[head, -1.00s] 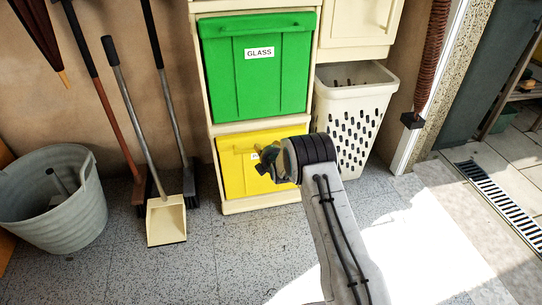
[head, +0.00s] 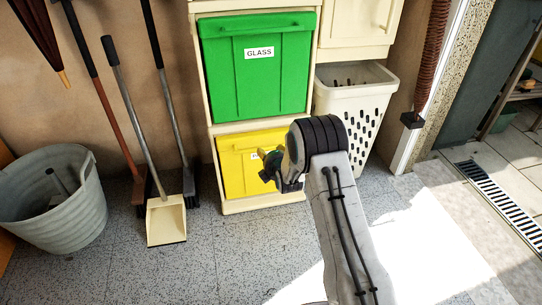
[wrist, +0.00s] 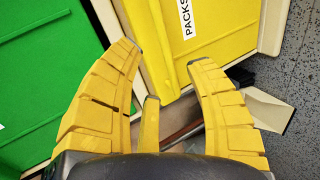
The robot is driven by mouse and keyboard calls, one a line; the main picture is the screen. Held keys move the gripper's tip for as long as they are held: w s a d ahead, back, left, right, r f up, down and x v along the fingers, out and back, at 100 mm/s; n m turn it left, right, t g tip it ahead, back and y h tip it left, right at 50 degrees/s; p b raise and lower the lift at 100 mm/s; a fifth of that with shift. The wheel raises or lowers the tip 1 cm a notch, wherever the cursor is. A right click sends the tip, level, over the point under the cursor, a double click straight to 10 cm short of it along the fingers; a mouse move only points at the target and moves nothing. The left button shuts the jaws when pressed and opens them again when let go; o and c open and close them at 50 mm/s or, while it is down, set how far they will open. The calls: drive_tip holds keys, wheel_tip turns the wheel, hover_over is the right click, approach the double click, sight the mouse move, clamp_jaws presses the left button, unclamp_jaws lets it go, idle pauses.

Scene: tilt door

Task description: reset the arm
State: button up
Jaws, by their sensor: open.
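My arm reaches up from the bottom of the head view, with its dark jointed end in front of the lower right of the cabinet. My gripper (wrist: 165,55) shows in the wrist view as yellow ridged fingers, spread apart with nothing between them. Beyond the fingers is the yellow tilt door (wrist: 225,30) with a label reading PACKS. In the head view this yellow door (head: 235,175) is partly hidden by my arm's end. The green door (head: 255,80) labelled GLASS is above it, and both look shut.
A white laundry basket (head: 350,95) stands right of the cabinet, behind my arm. A grey tub (head: 50,215), a dustpan (head: 166,222) and brooms stand to the left. A drain grate (head: 500,200) lies at the right. The floor in front of the cabinet is clear.

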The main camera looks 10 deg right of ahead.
idle(0.4)
drive_tip(key=s+r+m+g+p, duration=0.1)
drive_tip(key=s+r+m+p, duration=0.35)
drive_tip(key=r, duration=0.75)
drive_tip(key=s+r+m+g+p, duration=0.1)
drive_tip(key=s+r+g+p, duration=0.1)
drive_tip(key=s+r+p, duration=0.65)
drive_tip(key=s+r+m+g+p, duration=0.1)
drive_tip(key=s+r+m+p, duration=0.2)
drive_tip(key=r+p, duration=0.85)
drive_tip(key=s+r+m+g+p, duration=0.5)
drive_tip(key=s+r+m+p, duration=0.4)
drive_tip(key=s+r+p, duration=0.8)
drive_tip(key=s+r, duration=1)
drive_tip(key=s, duration=0.3)
drive_tip(key=shift+s+r, duration=0.15)
drive_tip(key=shift+r, duration=0.15)
